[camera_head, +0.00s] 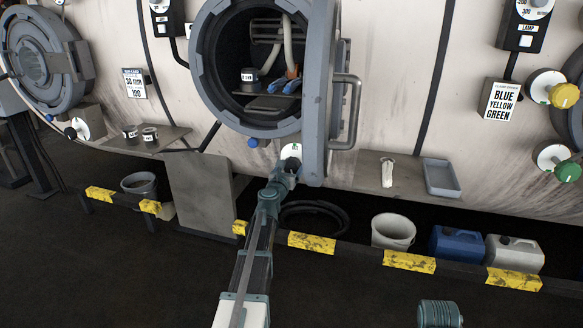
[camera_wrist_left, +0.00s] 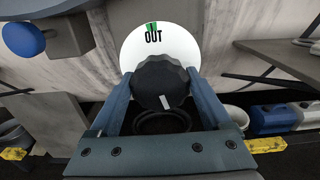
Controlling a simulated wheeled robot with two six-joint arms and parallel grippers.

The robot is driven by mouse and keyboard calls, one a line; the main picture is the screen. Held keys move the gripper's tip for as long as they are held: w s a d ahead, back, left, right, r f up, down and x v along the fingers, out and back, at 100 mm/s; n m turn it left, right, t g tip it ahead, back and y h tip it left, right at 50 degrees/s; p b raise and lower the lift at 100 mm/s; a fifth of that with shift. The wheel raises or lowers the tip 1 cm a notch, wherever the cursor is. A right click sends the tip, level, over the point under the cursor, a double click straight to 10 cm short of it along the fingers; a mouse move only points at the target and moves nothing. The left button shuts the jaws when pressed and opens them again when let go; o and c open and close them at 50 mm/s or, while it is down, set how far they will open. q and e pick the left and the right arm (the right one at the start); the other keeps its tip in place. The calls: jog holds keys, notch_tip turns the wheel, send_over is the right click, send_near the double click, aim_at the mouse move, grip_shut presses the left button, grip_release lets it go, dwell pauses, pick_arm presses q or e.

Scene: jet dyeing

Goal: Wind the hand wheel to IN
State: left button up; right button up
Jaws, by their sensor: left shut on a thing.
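The hand wheel is a dark, faceted knob (camera_wrist_left: 160,82) in front of a round white dial plate (camera_wrist_left: 158,38), as the left wrist view shows. The plate reads OUT with a green mark at its top; no IN label shows. A short white mark on the knob points downward. My left gripper (camera_wrist_left: 160,88) is shut on the knob, one finger on each side. In the head view the white plate (camera_head: 291,151) shows below the round opening, and my left gripper (camera_head: 284,172) hides the knob. My right gripper is not in view.
An open round hatch (camera_head: 262,65) is above, its thick door (camera_head: 319,90) and handle (camera_head: 347,112) hanging close to the right of my left gripper. A blue knob (camera_wrist_left: 22,38) is to the left. A yellow-marked rail (camera_head: 350,250), bucket (camera_head: 393,231) and canisters stand below.

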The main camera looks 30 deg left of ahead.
pick_arm(q)
jog(key=o, duration=1.2)
jog(key=shift+s, duration=0.1)
jog(key=v, duration=1.3)
jog(key=shift+s+f, duration=0.1)
jog(key=shift+s, duration=0.3)
